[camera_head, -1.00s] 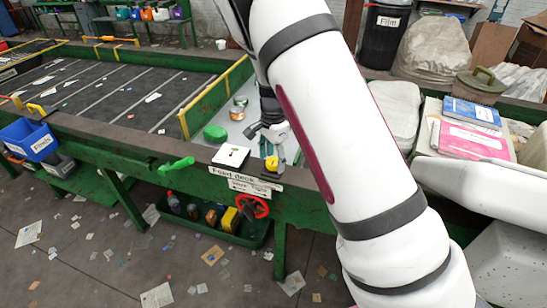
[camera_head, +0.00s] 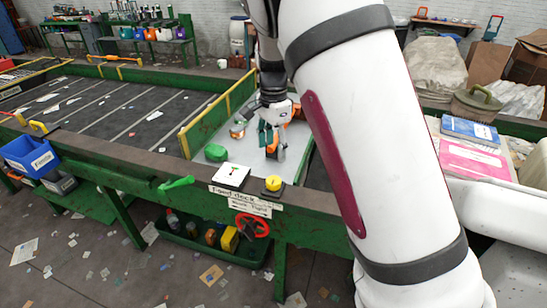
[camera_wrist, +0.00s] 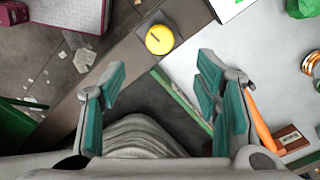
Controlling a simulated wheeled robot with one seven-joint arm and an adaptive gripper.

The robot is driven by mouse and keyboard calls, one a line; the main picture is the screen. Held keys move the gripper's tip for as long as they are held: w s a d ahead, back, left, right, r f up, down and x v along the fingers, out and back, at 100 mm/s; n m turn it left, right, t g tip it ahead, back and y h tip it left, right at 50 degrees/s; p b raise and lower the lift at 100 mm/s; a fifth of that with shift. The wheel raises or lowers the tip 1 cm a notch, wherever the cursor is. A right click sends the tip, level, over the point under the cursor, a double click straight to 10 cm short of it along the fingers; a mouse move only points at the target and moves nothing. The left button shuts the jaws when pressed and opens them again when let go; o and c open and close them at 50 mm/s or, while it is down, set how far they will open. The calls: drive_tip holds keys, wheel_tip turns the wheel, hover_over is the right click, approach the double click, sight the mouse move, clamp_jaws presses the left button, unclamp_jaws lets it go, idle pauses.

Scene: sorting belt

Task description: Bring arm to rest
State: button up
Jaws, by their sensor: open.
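My arm crosses the middle of the head view. My gripper (camera_head: 270,138) hangs over the white feed deck (camera_head: 240,165), behind the yellow button (camera_head: 273,183). In the wrist view the gripper (camera_wrist: 162,72) has its two teal-padded fingers wide apart with nothing between the pads. The yellow button (camera_wrist: 159,39) shows beyond the fingertips there. An orange item (camera_head: 281,152) lies close to the gripper in the head view. In the wrist view the orange item (camera_wrist: 263,132) appears beside the right finger, partly hidden by it.
A green lump (camera_head: 215,153) and a can (camera_head: 237,130) stand on the deck's left part. The dark belt (camera_head: 120,110) lies further left. Books (camera_head: 470,160) lie at the right. A red handwheel (camera_head: 252,226) sticks out below the deck's front edge.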

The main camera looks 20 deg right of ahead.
drive_tip(key=shift+r, duration=0.35)
drive_tip(key=shift+r, duration=0.1)
drive_tip(key=s+r+n+t+y, duration=0.1)
drive_tip(key=s+r+n, duration=0.3)
drive_tip(key=s+r, duration=0.45)
drive_tip(key=s+r+n+t, duration=0.2)
drive_tip(key=s+n, duration=0.3)
drive_tip(key=s, duration=0.6)
drive_tip(key=s+r+n+t+h, duration=0.1)
drive_tip(key=s+r+n, duration=0.4)
drive_tip(key=s, duration=0.6)
drive_tip(key=shift+n+t, duration=0.6)
drive_tip(key=shift+t, duration=0.2)
drive_tip(key=shift+o, duration=0.2)
